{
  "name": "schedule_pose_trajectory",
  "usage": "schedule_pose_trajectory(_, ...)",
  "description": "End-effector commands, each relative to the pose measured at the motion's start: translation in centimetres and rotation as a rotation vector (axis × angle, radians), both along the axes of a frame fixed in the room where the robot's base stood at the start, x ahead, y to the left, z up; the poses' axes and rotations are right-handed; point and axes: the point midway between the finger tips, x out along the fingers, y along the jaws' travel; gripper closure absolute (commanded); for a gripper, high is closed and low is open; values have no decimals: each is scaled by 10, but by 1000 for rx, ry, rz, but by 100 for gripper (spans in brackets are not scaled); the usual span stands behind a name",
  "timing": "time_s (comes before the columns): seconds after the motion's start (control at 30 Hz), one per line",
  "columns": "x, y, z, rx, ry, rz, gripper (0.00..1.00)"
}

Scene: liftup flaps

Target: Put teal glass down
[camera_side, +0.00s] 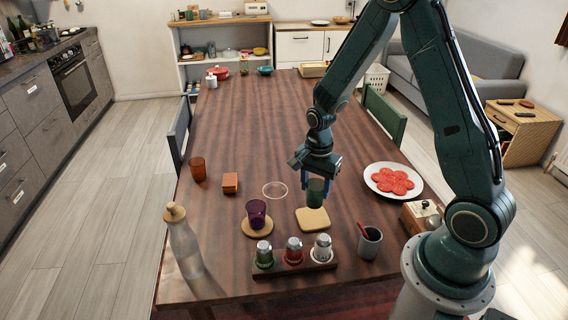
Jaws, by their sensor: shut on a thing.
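The teal glass (316,191) is dark and upright in my gripper (316,182), whose fingers are shut on it. It is above or just over the far part of a pale tan square coaster (313,221); I cannot tell whether its base touches anything. A purple glass (257,213) stands on a round tan coaster (257,230) to the left. A thin pale ring outline (274,190) lies on the table left of my gripper.
The table's middle is clear.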

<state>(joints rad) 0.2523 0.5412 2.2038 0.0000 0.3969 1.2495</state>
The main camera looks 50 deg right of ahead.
Motion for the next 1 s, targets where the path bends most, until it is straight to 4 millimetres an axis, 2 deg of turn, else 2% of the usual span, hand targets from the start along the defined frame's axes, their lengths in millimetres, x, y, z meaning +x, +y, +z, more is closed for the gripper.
schedule_pose_trajectory(0.13,0,0,-11,0,1,0,76)
schedule_pose_trajectory(0.47,0,0,-16,0,1,0,76)
schedule_pose_trajectory(0.8,0,0,-46,1,2,0,76)
schedule_pose_trajectory(1.0,0,0,-51,0,0,0,76)
